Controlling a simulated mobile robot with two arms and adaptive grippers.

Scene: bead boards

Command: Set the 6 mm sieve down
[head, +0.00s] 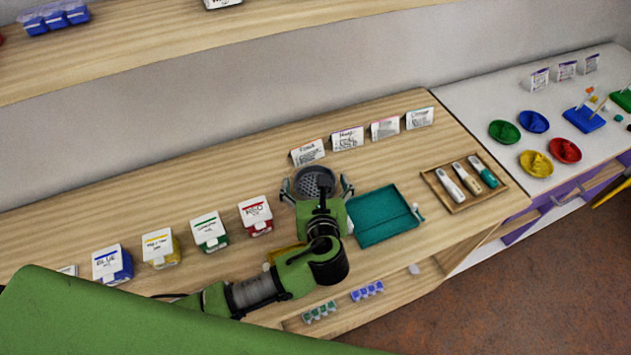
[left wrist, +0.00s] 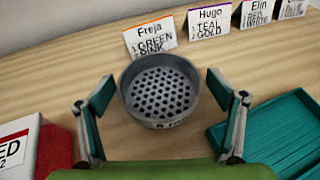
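The sieve (head: 314,180) is a round grey cup with a perforated bottom. It appears to stand upright on the wooden table, in front of the name cards. In the left wrist view the sieve (left wrist: 160,92) shows its holes and part of a dark marking on its near wall, too cut off to read fully. My left gripper (head: 317,187) is open, with one finger on each side of the sieve. In the left wrist view a gap shows between each finger of the gripper (left wrist: 159,94) and the sieve. My right gripper is not in view.
Name cards (head: 347,138) stand just behind the sieve. A teal tray (head: 385,213) lies close to its right. A red-labelled box (head: 256,215) stands to the left, with several others beyond. A yellow item is partly hidden behind my arm. A wooden tray (head: 437,188) holds pen-like tools.

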